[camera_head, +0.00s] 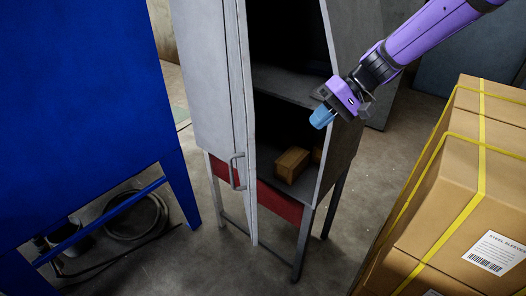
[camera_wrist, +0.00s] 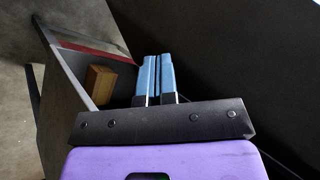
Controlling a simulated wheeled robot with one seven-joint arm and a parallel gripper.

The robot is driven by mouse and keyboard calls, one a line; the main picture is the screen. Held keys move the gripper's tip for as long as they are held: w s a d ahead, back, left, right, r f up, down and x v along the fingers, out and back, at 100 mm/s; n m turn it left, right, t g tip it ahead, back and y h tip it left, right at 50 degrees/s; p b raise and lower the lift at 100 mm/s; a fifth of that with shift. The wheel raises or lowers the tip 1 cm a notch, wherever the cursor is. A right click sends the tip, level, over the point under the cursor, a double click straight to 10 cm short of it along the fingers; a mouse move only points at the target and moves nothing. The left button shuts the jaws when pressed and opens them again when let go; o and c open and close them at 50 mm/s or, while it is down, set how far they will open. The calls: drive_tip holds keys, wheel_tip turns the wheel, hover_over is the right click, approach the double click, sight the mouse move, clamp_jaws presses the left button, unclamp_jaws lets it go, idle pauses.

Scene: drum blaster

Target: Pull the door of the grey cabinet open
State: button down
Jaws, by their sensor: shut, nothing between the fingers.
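The grey cabinet (camera_head: 337,60) stands on thin legs in the middle of the head view, with a red panel (camera_head: 280,203) low on its front. Its door (camera_head: 212,85) is swung out to the left, and dark shelves show inside. The door's metal handle (camera_head: 237,171) is low on the door, and my gripper is well to the right of it. My gripper (camera_head: 319,121) is shut and empty at the cabinet's open front, near its right side. In the wrist view the blue fingers (camera_wrist: 155,78) are together, pointing into the dark interior.
A brown box (camera_head: 292,164) lies on the lower shelf; it also shows in the wrist view (camera_wrist: 99,84). Strapped cartons (camera_head: 470,180) stand at right. A blue cabinet (camera_head: 75,95) stands close at left, with a round coil (camera_head: 136,215) beneath. Bare floor (camera_head: 215,265) lies in front.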

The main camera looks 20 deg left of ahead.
drive_tip(key=a+r+x, duration=0.2)
drive_tip(key=x, duration=1.3)
drive_tip(key=shift+a+g, duration=0.3)
drive_tip(key=shift+a, duration=0.2)
drive_tip(key=shift+s+f, duration=0.1)
